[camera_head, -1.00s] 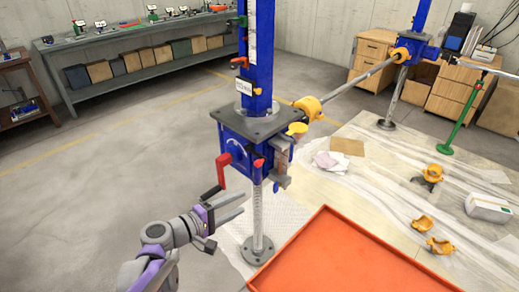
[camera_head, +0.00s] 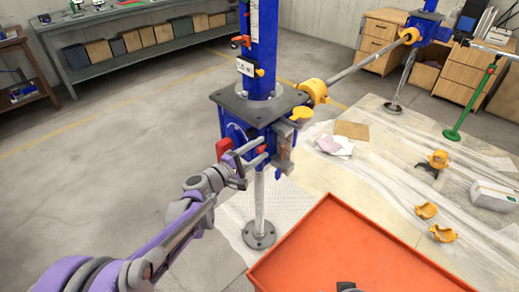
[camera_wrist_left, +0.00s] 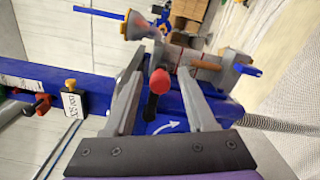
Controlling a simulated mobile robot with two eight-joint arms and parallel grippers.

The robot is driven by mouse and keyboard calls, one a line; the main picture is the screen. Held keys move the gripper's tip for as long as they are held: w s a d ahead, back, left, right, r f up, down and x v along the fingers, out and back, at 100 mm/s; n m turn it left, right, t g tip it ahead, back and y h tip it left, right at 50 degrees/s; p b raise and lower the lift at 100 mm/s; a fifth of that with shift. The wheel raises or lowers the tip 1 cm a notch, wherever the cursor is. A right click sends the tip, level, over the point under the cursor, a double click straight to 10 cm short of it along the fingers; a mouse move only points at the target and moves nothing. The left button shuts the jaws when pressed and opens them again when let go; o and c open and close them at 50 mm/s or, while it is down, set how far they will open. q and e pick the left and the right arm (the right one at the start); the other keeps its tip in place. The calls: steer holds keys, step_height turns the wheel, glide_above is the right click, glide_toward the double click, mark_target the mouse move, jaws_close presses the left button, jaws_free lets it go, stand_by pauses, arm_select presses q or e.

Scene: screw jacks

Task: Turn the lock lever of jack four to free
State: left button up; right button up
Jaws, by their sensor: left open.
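The blue jack (camera_head: 236,127) stands upright on a post, with a grey plate on its top. A short lever with a red tip (camera_head: 262,149) sticks out from its front. In the left wrist view the lever (camera_wrist_left: 159,82) has a dark stem and stands between my fingers, with a gap on each side. A white curved arrow (camera_wrist_left: 167,127) is on the blue face beside it. My left gripper (camera_head: 264,151) is open at the jack's front, its fingers around the lever without visibly closing on it. The jack's number is not readable. My right gripper is not in view.
A red crank handle (camera_head: 223,149) is just left of my gripper, partly hidden. An orange tray (camera_head: 318,212) lies in front on the right. A yellow clamp (camera_head: 316,90) and grey bar lead to a second jack behind. The floor at left is clear.

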arm_select(q)
steer(key=shift+w+d, duration=0.2)
jaws_close()
stand_by(1.4)
